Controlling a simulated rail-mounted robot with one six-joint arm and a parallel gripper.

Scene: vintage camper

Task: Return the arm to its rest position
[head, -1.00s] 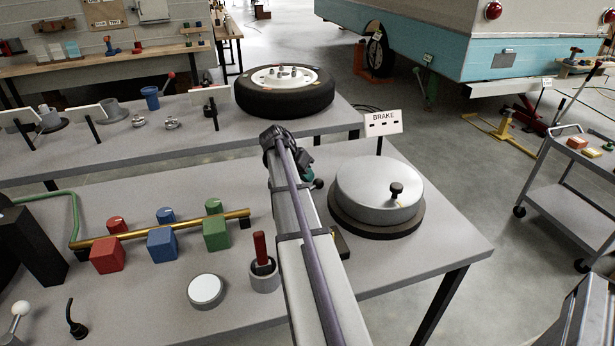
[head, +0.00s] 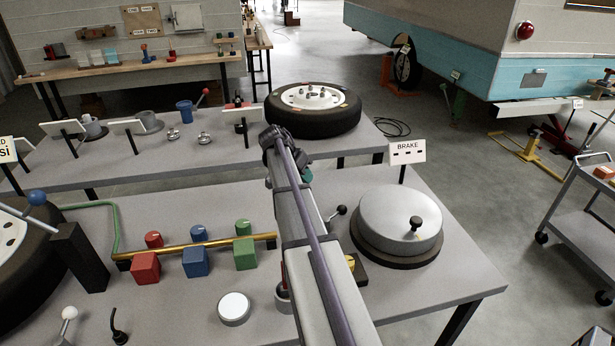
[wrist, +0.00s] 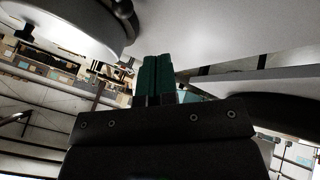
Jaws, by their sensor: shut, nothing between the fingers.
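My arm reaches from the bottom of the head view out over the near grey table. My gripper is at the arm's far end, mostly hidden behind the wrist in the head view. In the wrist view my gripper (wrist: 159,60) shows as two dark green fingers pressed together, with nothing between them. It is apart from the things around it.
The brake drum (head: 400,222) stands right of my arm, with a BRAKE sign (head: 407,151) behind it. Red (head: 146,268), blue (head: 195,262) and green (head: 245,254) blocks stand left along a brass pipe (head: 210,243). A tyre (head: 313,110) lies on the far table. Floor at right is partly clear.

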